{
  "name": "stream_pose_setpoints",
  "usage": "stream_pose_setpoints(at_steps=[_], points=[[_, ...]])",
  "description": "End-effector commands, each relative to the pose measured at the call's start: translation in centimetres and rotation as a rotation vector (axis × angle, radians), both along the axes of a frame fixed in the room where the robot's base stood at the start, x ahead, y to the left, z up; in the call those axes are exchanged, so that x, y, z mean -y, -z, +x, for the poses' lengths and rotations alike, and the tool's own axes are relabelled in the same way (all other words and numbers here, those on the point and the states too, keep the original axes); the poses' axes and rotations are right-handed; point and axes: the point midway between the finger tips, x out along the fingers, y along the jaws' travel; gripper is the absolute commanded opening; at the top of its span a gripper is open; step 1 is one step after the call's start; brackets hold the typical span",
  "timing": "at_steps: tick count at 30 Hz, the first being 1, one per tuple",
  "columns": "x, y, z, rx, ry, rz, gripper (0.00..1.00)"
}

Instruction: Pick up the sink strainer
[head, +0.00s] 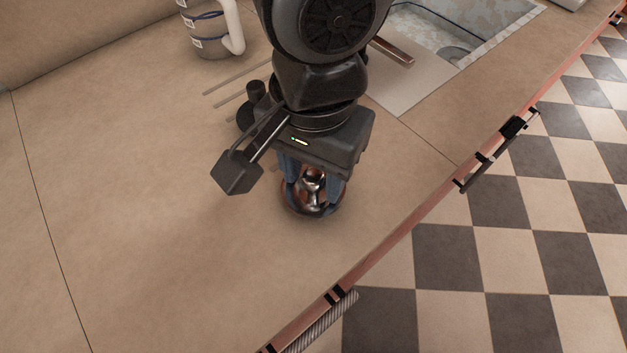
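The sink strainer (314,207) is a shiny, copper-coloured round metal piece with a raised knob in its middle. It sits on the tan countertop near the front edge, or very close above it. My gripper (314,181) points down right over it. Its two bluish fingers are apart, one on each side of the knob, and reach down to the strainer's rim area. I cannot tell whether the fingers press on the knob or only stand around it. The fingers hide parts of the strainer's sides.
A white mug-like container with blue bands (208,28) stands at the back. A small dark object (247,112) lies behind my gripper to the left. A sink (440,35) is at upper right. The counter (130,200) on the left is clear; its front edge drops to a checkered floor.

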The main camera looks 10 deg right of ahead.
Motion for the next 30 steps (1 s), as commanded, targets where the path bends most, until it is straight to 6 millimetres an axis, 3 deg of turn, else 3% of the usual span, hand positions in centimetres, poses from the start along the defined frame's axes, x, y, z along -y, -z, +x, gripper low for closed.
stream_pose_setpoints(at_steps=[15,30], points=[[0.0,0.0,0.0,0.000,-0.001,0.000,0.00],[0.0,-1.1,0.0,0.001,-0.001,0.001,0.00]])
